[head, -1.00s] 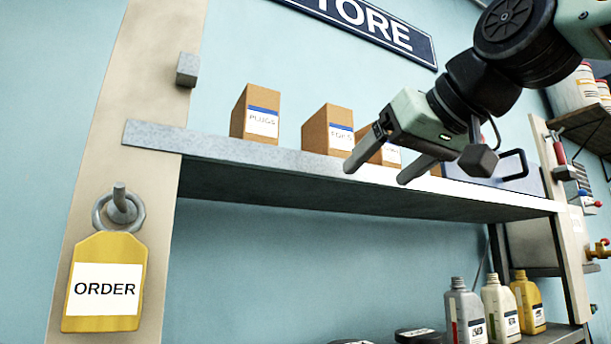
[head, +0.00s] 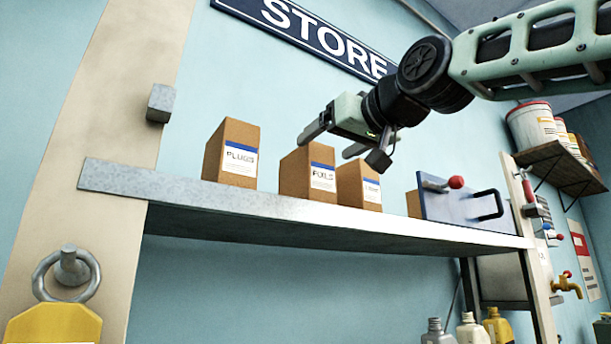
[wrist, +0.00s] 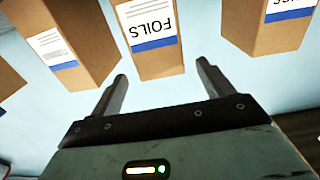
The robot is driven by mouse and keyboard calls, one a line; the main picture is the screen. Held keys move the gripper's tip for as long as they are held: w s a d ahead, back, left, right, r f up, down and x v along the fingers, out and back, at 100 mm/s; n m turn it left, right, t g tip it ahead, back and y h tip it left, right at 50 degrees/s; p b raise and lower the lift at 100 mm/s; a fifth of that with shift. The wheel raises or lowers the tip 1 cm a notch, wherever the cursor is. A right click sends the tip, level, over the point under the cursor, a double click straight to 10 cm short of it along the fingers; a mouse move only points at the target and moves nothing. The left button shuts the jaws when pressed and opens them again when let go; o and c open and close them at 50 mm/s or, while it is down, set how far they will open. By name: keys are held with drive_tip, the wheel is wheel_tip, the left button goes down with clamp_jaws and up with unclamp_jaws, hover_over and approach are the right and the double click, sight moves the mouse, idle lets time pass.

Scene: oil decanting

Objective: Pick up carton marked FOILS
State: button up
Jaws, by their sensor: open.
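The FOILS carton (head: 294,175) is a brown box with a white, blue-striped label. It stands upright on the shelf, second from the left in the head view. In the wrist view the FOILS carton (wrist: 150,62) appears upside down, top centre, straight beyond the fingers. My gripper (head: 327,146) is open and empty, near the upper part of this carton in the head view. In the wrist view my gripper (wrist: 162,72) has its fingers spread with a gap before the carton; I see no contact.
The PLUGS carton (head: 230,155) stands left of it and another labelled carton (head: 358,186) close on its right. Farther right is a blue-grey panel (head: 460,205) with a black handle. The metal shelf (head: 240,203) is bare at its left end. Bottles (head: 470,330) stand below.

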sight(323, 145)
drive_tip(key=p+x, duration=0.2)
drive_tip(key=x, duration=0.1)
drive_tip(key=p+x, duration=0.1)
drive_tip(key=x, duration=0.1)
drive_tip(key=shift+w+a+r, duration=0.1)
drive_tip(key=shift+r, duration=0.25)
drive_tip(key=shift+w+a+f, duration=0.1)
drive_tip(key=shift+w+a, duration=0.05)
drive_tip(key=shift+w, duration=0.05)
drive_tip(key=shift+c, duration=0.3)
drive_tip(key=c, duration=1.5)
